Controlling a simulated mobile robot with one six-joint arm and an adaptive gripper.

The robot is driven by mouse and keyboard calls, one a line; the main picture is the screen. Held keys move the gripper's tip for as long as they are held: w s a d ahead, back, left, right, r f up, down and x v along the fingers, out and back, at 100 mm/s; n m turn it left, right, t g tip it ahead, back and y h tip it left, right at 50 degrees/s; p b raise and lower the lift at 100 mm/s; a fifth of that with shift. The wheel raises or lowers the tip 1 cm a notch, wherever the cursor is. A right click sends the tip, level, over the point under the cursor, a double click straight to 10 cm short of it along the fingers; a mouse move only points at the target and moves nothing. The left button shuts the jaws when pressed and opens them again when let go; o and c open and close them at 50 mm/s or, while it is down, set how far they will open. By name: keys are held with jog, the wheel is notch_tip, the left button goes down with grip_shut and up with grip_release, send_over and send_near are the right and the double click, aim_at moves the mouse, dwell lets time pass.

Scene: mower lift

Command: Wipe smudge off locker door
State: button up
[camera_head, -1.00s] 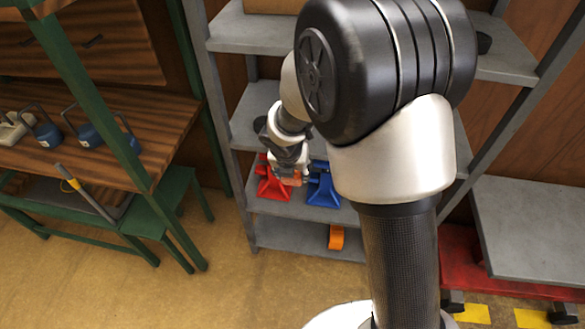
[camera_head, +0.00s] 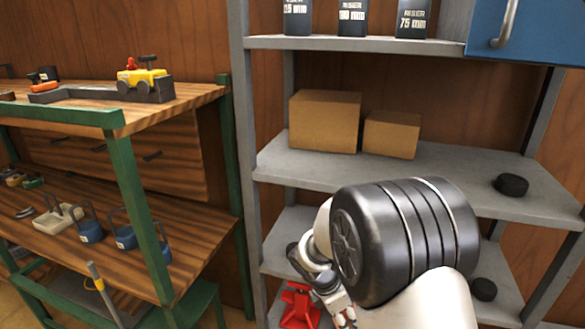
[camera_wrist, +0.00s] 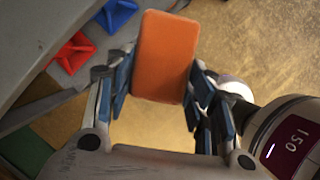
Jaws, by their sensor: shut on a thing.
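My gripper (camera_wrist: 160,85) is shut on an orange rectangular sponge (camera_wrist: 165,55), with a blue-padded finger on each side of it in the wrist view. In the head view my gripper (camera_head: 335,300) is low in front of the grey shelf, partly hidden by my own arm, and the sponge cannot be made out there. A blue door with a metal handle, which looks like the locker door (camera_head: 540,45), is at the top right, cut off by the picture edge. My gripper is well below and left of it. No smudge shows on the visible part.
Cardboard boxes (camera_head: 325,120) and a black puck (camera_head: 511,185) sit on the grey shelf (camera_head: 460,180). Labelled riser blocks (camera_head: 352,18) stand above. A red stand (camera_head: 299,305) is close to my gripper. A green-framed workbench (camera_head: 130,190) stands at left.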

jog(key=s+d+r+m+g+y, duration=0.1)
jog(key=s+m+g+y, duration=0.3)
jog(key=m, duration=1.7)
jog(key=s+g, duration=0.2)
jog(key=shift+s+r+m, duration=0.2)
jog(key=shift+s+m, duration=0.1)
jog(key=shift+d, duration=0.15)
